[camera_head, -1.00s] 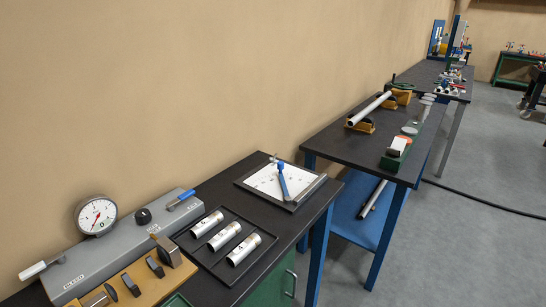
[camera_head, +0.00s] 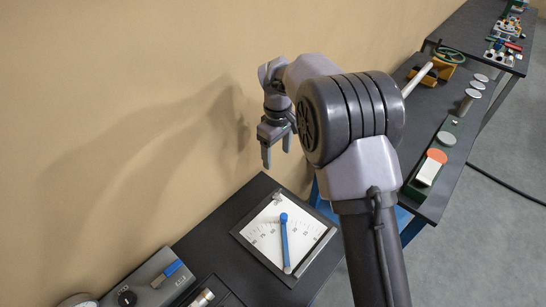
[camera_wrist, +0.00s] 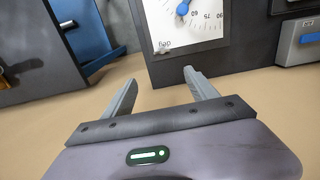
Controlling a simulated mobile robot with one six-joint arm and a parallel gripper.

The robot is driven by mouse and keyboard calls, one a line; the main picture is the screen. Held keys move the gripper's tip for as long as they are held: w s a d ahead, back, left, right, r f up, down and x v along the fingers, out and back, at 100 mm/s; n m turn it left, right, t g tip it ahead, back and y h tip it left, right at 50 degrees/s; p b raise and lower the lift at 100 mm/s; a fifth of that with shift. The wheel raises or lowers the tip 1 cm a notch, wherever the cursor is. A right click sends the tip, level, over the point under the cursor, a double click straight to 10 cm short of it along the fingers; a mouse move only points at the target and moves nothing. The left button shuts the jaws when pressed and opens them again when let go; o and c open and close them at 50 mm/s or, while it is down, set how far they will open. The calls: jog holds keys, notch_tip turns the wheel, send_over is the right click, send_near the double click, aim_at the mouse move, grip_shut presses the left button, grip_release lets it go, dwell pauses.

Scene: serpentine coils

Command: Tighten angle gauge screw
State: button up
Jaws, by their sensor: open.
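The angle gauge (camera_head: 262,234) is a white scale plate in a dark frame on the black bench, with a blue pointer arm (camera_head: 285,245) pivoted near its far side. The gauge plate also shows at the top of the wrist view (camera_wrist: 205,38), with part of the blue pointer (camera_wrist: 183,8). A small metal screw-like piece (camera_wrist: 163,47) sits near the plate's corner there; in the head view a small knob (camera_head: 276,196) shows at the far corner. My gripper (camera_head: 276,153) is open and empty, above and beyond the gauge near the wall. Its two fingers (camera_wrist: 160,90) touch nothing.
A grey box with a blue lever (camera_head: 166,272) stands on the bench at lower left, by a tray holding a metal cylinder (camera_head: 203,299). The tan wall is close behind my gripper. A second bench with a rod and green fixture (camera_head: 432,165) lies to the right.

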send_near(277, 192)
notch_tip(277, 192, down, 8)
jog(key=shift+f+b, duration=0.25)
jog(key=shift+b, duration=0.75)
jog(key=shift+c, duration=0.5)
jog(key=c, duration=1.3)
jog(key=shift+o, duration=0.2)
